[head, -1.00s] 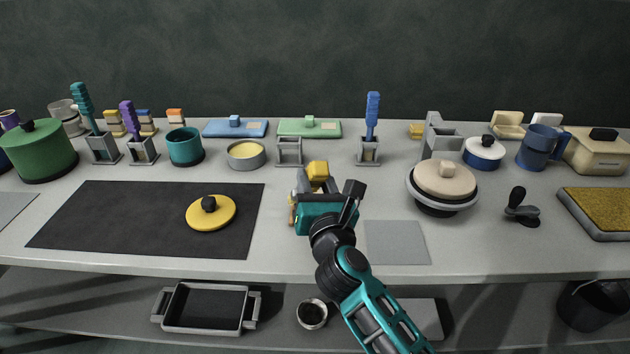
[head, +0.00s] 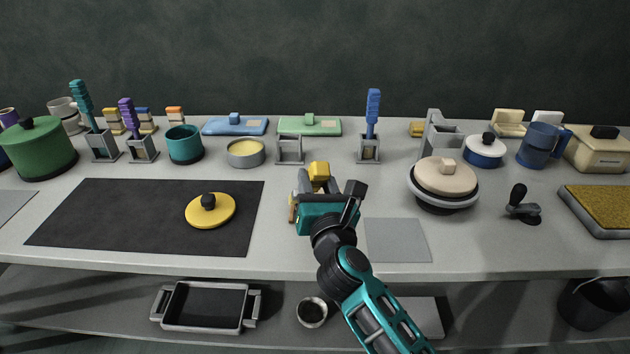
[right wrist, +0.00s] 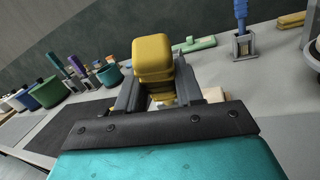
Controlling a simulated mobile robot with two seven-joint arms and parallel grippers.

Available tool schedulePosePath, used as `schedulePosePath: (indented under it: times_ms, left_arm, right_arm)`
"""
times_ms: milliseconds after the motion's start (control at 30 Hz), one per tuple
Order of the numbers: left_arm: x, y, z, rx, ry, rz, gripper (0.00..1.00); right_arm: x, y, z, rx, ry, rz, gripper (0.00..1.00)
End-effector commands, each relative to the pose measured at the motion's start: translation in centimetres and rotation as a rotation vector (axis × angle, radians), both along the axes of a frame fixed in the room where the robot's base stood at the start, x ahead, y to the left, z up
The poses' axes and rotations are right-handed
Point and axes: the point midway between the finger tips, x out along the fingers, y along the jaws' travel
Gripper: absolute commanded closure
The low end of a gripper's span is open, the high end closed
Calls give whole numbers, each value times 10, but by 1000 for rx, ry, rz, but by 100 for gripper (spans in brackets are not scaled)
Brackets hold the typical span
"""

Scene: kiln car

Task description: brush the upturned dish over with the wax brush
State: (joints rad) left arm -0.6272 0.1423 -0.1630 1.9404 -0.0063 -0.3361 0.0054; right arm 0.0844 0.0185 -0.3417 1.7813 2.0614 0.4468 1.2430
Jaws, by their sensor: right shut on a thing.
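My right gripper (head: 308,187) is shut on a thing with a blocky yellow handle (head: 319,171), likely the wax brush. In the right wrist view the handle (right wrist: 153,62) stands up between the fingers (right wrist: 157,96); its lower end is mostly hidden. A little beige shows behind the fingers there. In the head view the gripper is over the middle of the counter. A beige upturned dish (head: 445,174) rests on a round grey stand (head: 474,192), right of the gripper and apart from it. My left gripper is not in view.
A tin of pale yellow stuff (head: 246,151) and an empty grey holder (head: 289,151) stand behind the gripper. A blue-handled tool (head: 372,112) stands in another holder. A dark mat (head: 120,215) with a yellow lid (head: 211,212) lies left; a bare grey plate (head: 397,240) lies right.

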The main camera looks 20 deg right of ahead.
Motion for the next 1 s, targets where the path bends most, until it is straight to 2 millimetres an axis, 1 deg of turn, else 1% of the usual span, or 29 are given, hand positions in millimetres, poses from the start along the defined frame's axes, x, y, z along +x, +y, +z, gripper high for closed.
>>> schedulePosePath:
  times_ms: [300, 567, 1000]
  left_arm:
    - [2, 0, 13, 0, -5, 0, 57]
    - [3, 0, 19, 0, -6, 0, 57]
    - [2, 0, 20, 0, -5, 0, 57]
  right_arm:
    - [0, -27, 2, -3, -1, -1, 100]
    - [0, -49, 1, -2, 0, -2, 100]
    - [0, -53, 1, -1, -1, 0, 100]
